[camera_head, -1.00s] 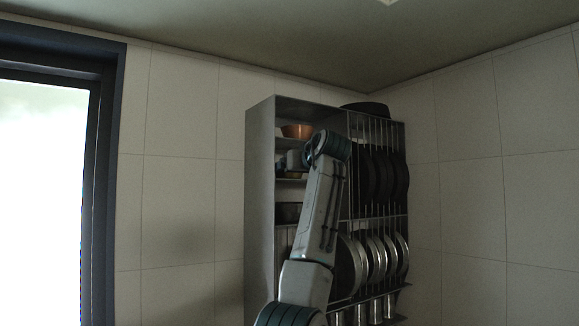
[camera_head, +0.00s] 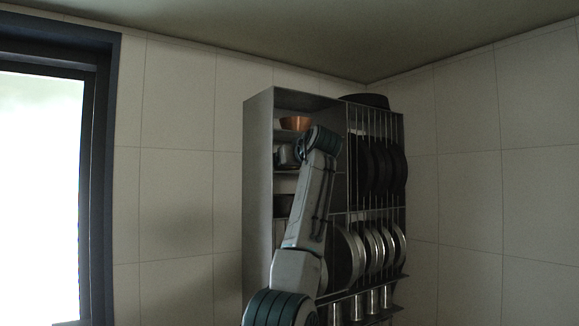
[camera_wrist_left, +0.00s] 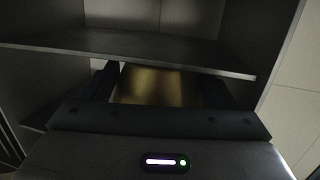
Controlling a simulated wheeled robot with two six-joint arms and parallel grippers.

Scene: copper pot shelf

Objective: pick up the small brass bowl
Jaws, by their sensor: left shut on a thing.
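The small brass bowl (camera_wrist_left: 155,88) shows as a gold surface between the dark fingers of my left gripper (camera_wrist_left: 160,84) in the left wrist view. The gripper is shut on it, just under a shelf board. The bowl's base and far side are hidden, so I cannot tell whether it touches a shelf. In the head view my left gripper (camera_head: 288,156) is at the left column of the rack, below the top shelf. The bowl cannot be made out there. My right gripper is in neither view.
A copper bowl (camera_head: 295,123) stands on the top shelf above my gripper. The metal rack (camera_head: 258,190) has a solid left side. Dark pans (camera_head: 381,170) and silver plates or lids (camera_head: 385,247) stand upright on its right. A shelf board (camera_wrist_left: 130,48) crosses above the gripper.

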